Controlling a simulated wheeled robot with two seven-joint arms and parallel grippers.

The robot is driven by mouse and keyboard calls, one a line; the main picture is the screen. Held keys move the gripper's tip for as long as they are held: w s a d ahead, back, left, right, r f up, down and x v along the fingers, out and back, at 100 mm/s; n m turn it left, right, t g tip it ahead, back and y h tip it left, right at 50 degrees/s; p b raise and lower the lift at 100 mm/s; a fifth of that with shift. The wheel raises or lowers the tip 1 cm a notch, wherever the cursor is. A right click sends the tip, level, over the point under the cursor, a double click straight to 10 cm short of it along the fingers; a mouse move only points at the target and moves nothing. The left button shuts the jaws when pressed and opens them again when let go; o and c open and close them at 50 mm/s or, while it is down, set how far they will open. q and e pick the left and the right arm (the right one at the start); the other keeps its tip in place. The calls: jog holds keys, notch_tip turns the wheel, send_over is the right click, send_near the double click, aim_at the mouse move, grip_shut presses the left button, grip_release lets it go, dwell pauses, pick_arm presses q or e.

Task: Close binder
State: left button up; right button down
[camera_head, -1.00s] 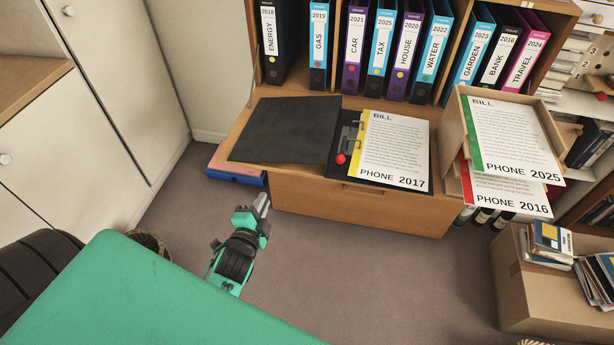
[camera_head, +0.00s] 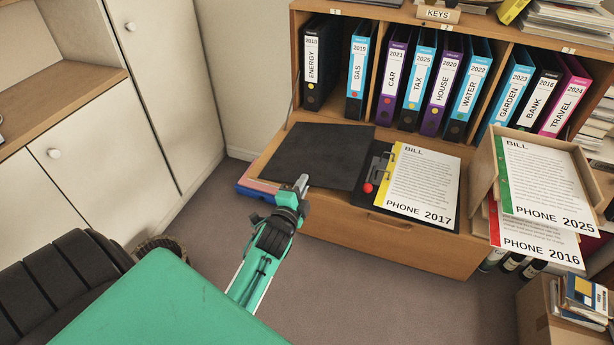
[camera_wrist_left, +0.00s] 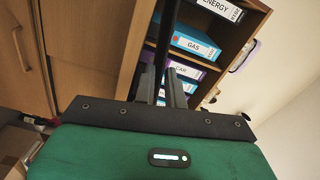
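The open binder lies on the drop-down desk flap. Its black front cover (camera_head: 318,154) is folded flat to the left. Its ring side holds a sheet marked BILL, PHONE 2017 (camera_head: 420,182), with a red knob (camera_head: 367,188) beside the rings. My right gripper is not in view.
Several labelled binders (camera_head: 440,85) stand in the shelf behind. A wooden tray (camera_head: 483,165) with BILL sheets is to the right. A cardboard box (camera_head: 540,315) with books stands at lower right. Pink and blue items (camera_head: 257,182) lie left of the flap. White cabinets (camera_head: 100,150) are further left.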

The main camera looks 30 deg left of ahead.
pick_arm(q)
jog(key=shift+x, duration=1.15)
jog(key=shift+w+a, duration=0.1)
jog(key=shift+w, duration=0.4)
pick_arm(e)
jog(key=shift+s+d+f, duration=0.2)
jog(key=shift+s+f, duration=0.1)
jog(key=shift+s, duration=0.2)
pick_arm(q)
grip_shut()
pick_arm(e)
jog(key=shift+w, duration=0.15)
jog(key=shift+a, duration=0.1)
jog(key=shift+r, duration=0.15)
